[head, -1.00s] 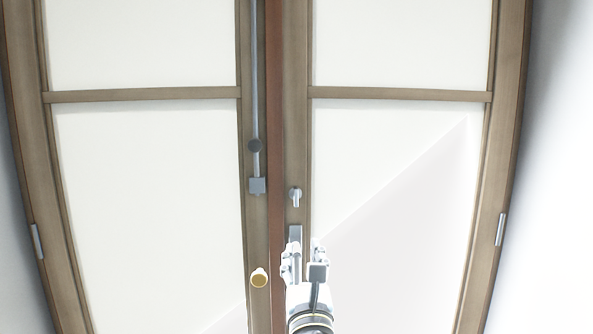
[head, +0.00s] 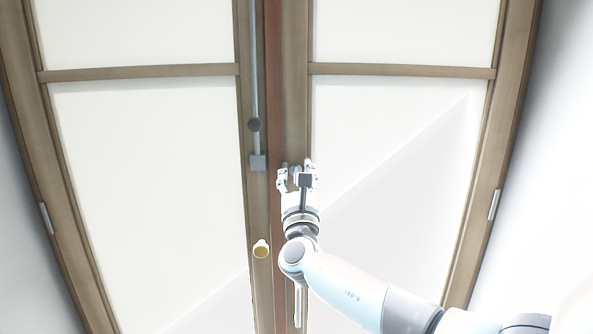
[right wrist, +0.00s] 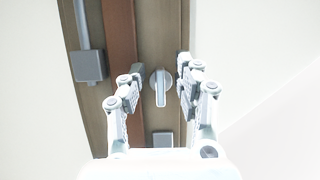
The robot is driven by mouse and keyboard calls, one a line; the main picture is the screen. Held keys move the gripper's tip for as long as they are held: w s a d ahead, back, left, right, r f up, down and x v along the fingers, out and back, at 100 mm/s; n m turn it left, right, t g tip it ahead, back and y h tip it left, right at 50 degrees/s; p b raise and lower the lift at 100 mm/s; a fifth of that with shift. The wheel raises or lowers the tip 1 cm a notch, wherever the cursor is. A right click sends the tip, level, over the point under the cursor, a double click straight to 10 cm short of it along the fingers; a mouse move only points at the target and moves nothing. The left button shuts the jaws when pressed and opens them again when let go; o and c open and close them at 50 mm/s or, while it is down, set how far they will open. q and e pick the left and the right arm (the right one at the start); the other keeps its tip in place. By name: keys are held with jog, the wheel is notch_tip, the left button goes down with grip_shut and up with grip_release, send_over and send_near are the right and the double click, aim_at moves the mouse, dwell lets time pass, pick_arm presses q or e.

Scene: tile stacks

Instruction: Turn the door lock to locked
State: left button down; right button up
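The door lock (right wrist: 160,85) is a small silver thumb-turn on a round base, on the brown frame of the right door leaf. In the right wrist view its tab stands upright. In the head view my gripper hides it. My right gripper (head: 296,168) is in front of the lock. In the right wrist view the right gripper (right wrist: 157,77) is open, with one finger on each side of the lock and a gap to the tab. Contact is not visible. My left gripper is not in view.
A grey bolt rod with a square block (head: 258,162) runs down the left leaf, left of the lock. A yellowish round knob (head: 261,249) sticks out lower down. A long silver handle (head: 298,305) is below my right gripper. White panels (head: 150,190) fill both leaves.

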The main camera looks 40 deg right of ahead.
grip_shut()
jog(key=shift+f, duration=0.1)
jog(key=m+g+h+b, duration=0.1)
jog(key=m+b, duration=0.1)
jog(key=m, duration=0.1)
jog(key=m+g+h+b, duration=0.1)
jog(key=m+b, duration=0.1)
jog(key=m, duration=0.1)
jog(key=m+g+b, duration=0.1)
jog(key=m+b, duration=0.2)
jog(key=shift+s+d+f+g+h, duration=0.1)
jog(key=shift+s+f+g+h, duration=0.1)
jog(key=shift+g+h, duration=0.2)
jog(key=shift+d+m+g+y+b, duration=0.15)
jog(key=shift+m+g+b, duration=0.65)
jog(key=shift+m, duration=1.45)
jog(key=shift+m+g+y+b, duration=0.25)
jog(key=shift+m+g+b, duration=0.55)
jog(key=shift+m, duration=1.4)
jog(key=shift+d+m+g+y+b, duration=0.15)
jog(key=shift+m+g+b, duration=0.65)
jog(key=shift+m, duration=1.45)
jog(key=shift+a, duration=0.1)
